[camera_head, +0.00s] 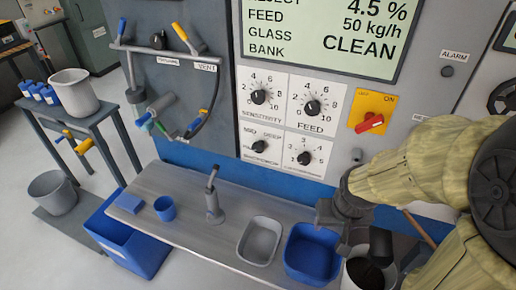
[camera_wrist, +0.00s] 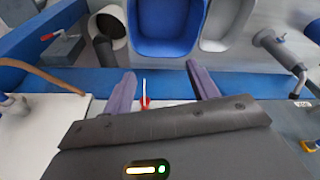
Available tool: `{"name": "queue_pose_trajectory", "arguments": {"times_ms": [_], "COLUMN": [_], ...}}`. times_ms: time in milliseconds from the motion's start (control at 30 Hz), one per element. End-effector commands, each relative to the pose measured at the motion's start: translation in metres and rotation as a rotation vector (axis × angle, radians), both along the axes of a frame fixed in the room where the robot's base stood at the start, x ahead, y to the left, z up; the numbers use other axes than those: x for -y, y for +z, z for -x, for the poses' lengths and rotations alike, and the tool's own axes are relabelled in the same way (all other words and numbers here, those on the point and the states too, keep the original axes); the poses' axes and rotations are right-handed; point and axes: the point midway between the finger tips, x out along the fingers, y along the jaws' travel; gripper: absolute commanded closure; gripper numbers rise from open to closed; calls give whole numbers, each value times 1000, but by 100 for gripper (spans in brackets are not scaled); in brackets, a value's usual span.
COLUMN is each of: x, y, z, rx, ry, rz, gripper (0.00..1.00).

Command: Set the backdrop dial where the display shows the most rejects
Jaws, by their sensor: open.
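The display (camera_head: 325,33) reads 4.5 % on its partly cut-off top line, FEED 50 kg/h, and CLEAN at the bottom. Four dials sit below it. The lower left dial (camera_head: 260,146) has a black knob and a label too small to read surely; it looks like the backdrop dial. My gripper (camera_wrist: 163,85) is open and empty, with its two fingers apart in the wrist view. In the head view it hangs at the lower right, over the bench end, right of and below the dials. The dials are not clear in the wrist view.
The sensitivity dial (camera_head: 259,97), feed dial (camera_head: 312,108) and a numbered dial (camera_head: 304,158) crowd close by. A red switch (camera_head: 369,123) sits right of them. A blue tray (camera_head: 313,254), grey tray (camera_head: 260,241) and upright lever (camera_head: 213,196) stand on the bench below.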

Motion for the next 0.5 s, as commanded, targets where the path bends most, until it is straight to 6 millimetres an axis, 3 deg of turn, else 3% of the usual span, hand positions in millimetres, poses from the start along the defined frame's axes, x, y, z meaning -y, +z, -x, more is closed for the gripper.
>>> {"name": "queue_pose_trajectory", "arguments": {"times_ms": [367,500], "x": [-1,-14], "y": [0,-3], "z": [-1,-15], "rx": [2,36], "ry": [0,-4], "rz": [-1,-25], "gripper": [41,41]}}
